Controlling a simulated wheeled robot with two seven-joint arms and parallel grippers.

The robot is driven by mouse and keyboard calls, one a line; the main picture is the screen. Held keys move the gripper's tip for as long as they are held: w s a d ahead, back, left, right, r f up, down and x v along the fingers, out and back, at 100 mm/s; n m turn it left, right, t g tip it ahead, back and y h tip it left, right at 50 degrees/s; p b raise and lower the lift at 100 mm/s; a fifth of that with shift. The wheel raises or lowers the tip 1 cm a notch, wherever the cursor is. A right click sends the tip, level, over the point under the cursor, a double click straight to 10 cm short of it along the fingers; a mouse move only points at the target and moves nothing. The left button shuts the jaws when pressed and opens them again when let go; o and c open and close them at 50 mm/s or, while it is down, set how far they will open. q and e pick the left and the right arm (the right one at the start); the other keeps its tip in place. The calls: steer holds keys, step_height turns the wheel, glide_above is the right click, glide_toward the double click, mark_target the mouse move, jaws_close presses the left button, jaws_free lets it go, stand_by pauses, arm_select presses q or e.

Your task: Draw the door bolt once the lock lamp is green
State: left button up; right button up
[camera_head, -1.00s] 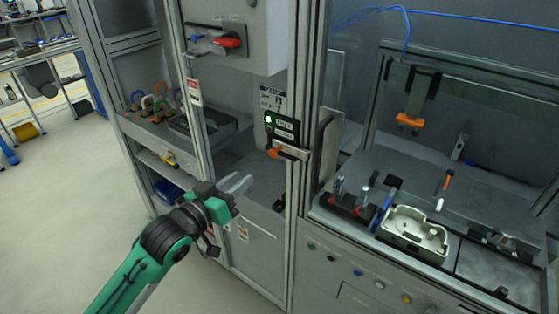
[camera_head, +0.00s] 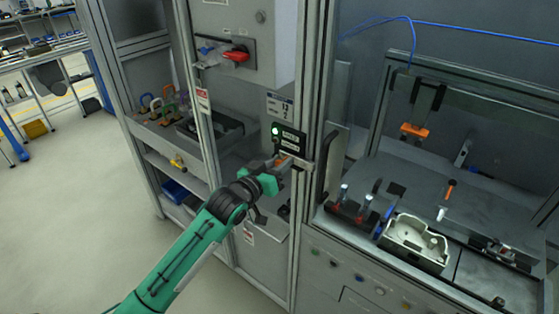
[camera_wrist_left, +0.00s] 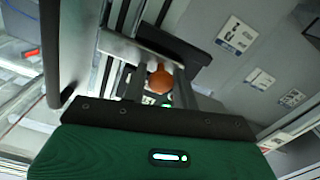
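The lock lamp (camera_head: 275,131) glows green on the dark lock box (camera_head: 290,139) at the door post. The door bolt is just below it, mostly hidden by my left gripper in the head view. In the left wrist view the bolt's orange knob (camera_wrist_left: 160,80) shows in front of the metal bolt plate (camera_wrist_left: 115,47). My left gripper (camera_head: 279,163) is at the bolt. Its fingers (camera_wrist_left: 158,88) look apart, one on each side of the knob, with gaps showing. Whether they touch it I cannot tell. My right gripper is in neither view.
A red rotary switch (camera_head: 237,54) is on the grey cabinet above left. Shelves with coloured padlocks (camera_head: 168,103) stand left of the post. To the right, the cell holds a pale housing (camera_head: 418,240) and an orange-tipped tool (camera_head: 414,131). Open floor lies at left.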

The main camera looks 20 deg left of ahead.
arm_select(q)
jaws_close()
steer(key=a, duration=0.1)
steer(key=w+a, duration=0.1)
steer(key=a, duration=0.2)
steer(key=shift+w, duration=0.3)
jaws_free()
steer(key=shift+a, duration=0.1)
